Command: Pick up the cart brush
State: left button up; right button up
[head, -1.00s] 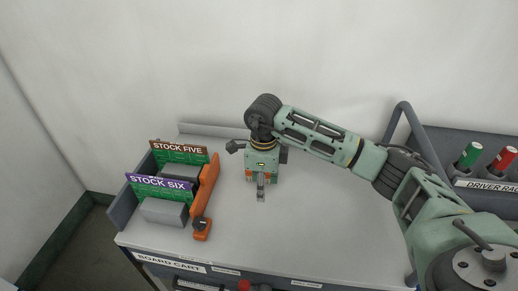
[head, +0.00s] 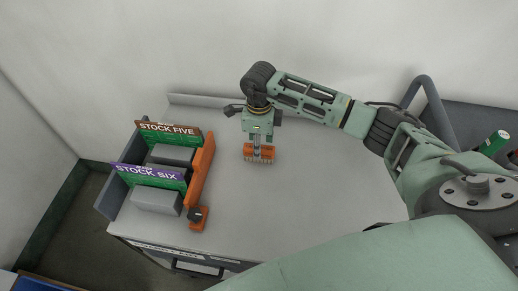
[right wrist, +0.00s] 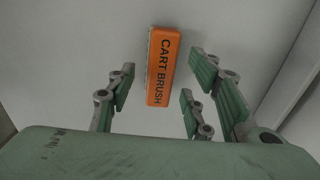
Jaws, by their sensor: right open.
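The cart brush (right wrist: 163,66) is an orange block with black "CART BRUSH" lettering and a pale bristle edge. In the right wrist view it lies between the spread fingers of my right gripper (right wrist: 165,95), mostly beyond their tips. In the head view the brush (head: 259,153) is on the grey cart top (head: 290,205), with its bristles showing. My right gripper (head: 257,146) is above it, open and empty, pointing down and partly covering it. I cannot tell whether any finger touches the brush. My left gripper is not in view.
At the cart's left are boards marked STOCK FIVE (head: 168,133) and STOCK SIX (head: 149,177), with grey blocks and an orange bar (head: 200,170). A driver rack with a green handle (head: 495,142) is at right. A low rim runs along the back.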

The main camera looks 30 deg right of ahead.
notch_tip(320, 180, down, 2)
jog(key=shift+w+f, duration=0.1)
jog(key=shift+f, duration=0.1)
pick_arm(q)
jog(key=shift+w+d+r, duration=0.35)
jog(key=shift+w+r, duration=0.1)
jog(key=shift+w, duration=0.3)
pick_arm(e)
jog(key=c, duration=0.5)
grip_shut()
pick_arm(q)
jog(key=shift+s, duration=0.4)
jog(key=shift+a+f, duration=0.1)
pick_arm(e)
jog(key=shift+r, duration=0.1)
